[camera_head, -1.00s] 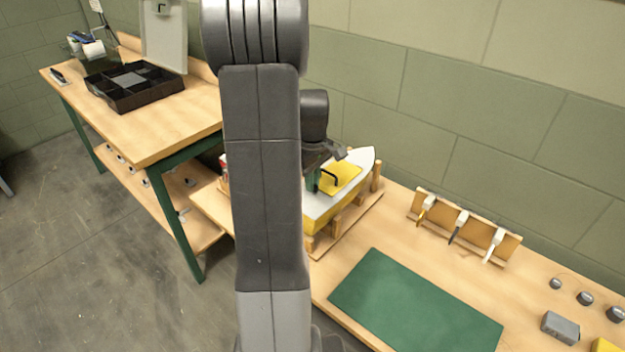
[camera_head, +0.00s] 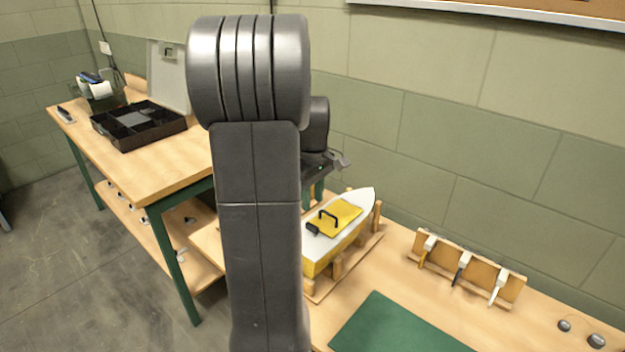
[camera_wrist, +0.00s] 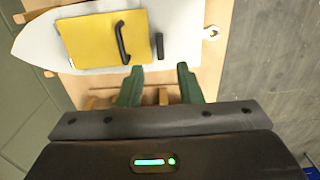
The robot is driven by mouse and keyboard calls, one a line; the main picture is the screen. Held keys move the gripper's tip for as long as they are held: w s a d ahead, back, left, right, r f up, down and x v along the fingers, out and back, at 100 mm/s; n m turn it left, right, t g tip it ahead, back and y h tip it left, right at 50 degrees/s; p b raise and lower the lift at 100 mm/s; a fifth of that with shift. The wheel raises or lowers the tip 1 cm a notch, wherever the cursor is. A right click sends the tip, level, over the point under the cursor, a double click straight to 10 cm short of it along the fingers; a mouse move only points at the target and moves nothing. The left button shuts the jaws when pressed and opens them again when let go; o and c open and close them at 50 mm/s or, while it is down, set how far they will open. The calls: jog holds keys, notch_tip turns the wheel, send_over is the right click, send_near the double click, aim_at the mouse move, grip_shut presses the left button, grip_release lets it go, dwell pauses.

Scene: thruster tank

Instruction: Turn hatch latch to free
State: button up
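The boat has a white deck (camera_head: 362,196) and a yellow hatch (camera_head: 345,214) with a black handle (camera_head: 329,216). The small black hatch latch (camera_head: 312,229) is at the hatch's near left end. In the wrist view the latch (camera_wrist: 159,46) lies parallel to the hatch edge, just beside the yellow panel, and does not appear to cross it. My gripper (camera_wrist: 158,76) is open, with its green fingers apart and nothing between them. It is above the boat and clear of the latch; in the head view my arm partly hides it.
The boat sits in a wooden cradle (camera_head: 337,270) on the bench. A green mat (camera_head: 400,330) and a rack of tools (camera_head: 468,265) are to the right. A black divided tray (camera_head: 140,127) is on the left bench. A wall stands behind the boat.

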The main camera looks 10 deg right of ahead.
notch_tip(320, 180, up, 6)
send_over(314, 225)
jog(key=shift+a+f, duration=0.15)
jog(key=shift+a, duration=0.05)
notch_tip(314, 225, down, 14)
jog(key=shift+r, duration=0.1)
dwell(0.7)
jog(key=m, duration=0.4)
jog(key=shift+w+d, duration=0.1)
jog(key=shift+d, duration=0.05)
jog(key=shift+m, duration=1.5)
dwell(0.6)
dwell(0.4)
